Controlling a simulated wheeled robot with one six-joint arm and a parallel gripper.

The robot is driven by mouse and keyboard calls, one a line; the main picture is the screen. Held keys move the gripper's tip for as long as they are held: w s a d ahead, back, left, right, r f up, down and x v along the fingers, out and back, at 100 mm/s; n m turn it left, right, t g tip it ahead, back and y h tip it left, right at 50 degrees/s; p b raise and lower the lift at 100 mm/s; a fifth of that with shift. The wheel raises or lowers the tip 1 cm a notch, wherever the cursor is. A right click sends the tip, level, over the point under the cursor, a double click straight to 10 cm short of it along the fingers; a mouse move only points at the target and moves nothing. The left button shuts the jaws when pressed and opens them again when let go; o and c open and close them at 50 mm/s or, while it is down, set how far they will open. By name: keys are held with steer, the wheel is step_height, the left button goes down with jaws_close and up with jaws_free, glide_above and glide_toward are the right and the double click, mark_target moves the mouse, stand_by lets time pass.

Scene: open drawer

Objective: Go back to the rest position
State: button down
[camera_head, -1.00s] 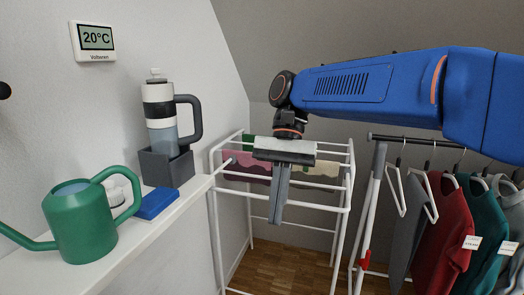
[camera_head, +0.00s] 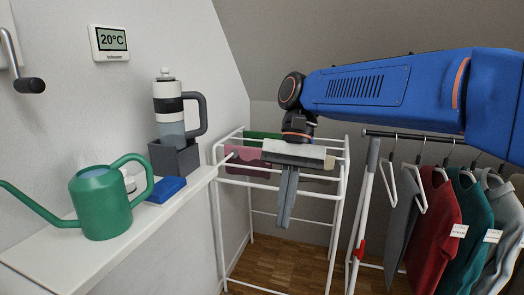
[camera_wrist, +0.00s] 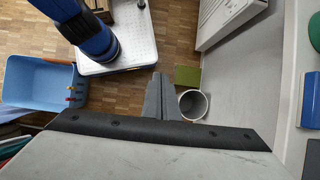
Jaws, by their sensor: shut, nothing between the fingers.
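My gripper (camera_head: 285,200) hangs below my blue arm in the middle of the head view, fingers pointing down and shut, with nothing between them. It is in front of a white drying rack (camera_head: 338,200) with pink and green cloths (camera_head: 247,156). In the wrist view its fingers (camera_wrist: 158,97) show closed at the middle, above a wooden floor. Whether the gripper touches the rack cannot be told.
A white ledge (camera_head: 128,225) at left bears a green watering can (camera_head: 100,205), a blue block (camera_head: 166,190) and a bottle in a grey holder (camera_head: 174,157). Clothes (camera_head: 437,215) hang on a rail at right. The wrist view shows a blue bin (camera_wrist: 38,85) and a round container (camera_wrist: 193,104).

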steer(key=s+d+f+n+t+h, duration=0.1)
steer(key=s+d+f+t, duration=0.4)
steer(key=d+f, duration=0.3)
steer(key=s+d+f+n+t+h, duration=0.1)
steer(key=s+d+f+t, duration=0.4)
steer(key=d, duration=1.1)
steer(key=shift+d+f+n, duration=0.2)
steer(key=shift+f+n, duration=0.6)
steer(key=shift+f, duration=1.1)
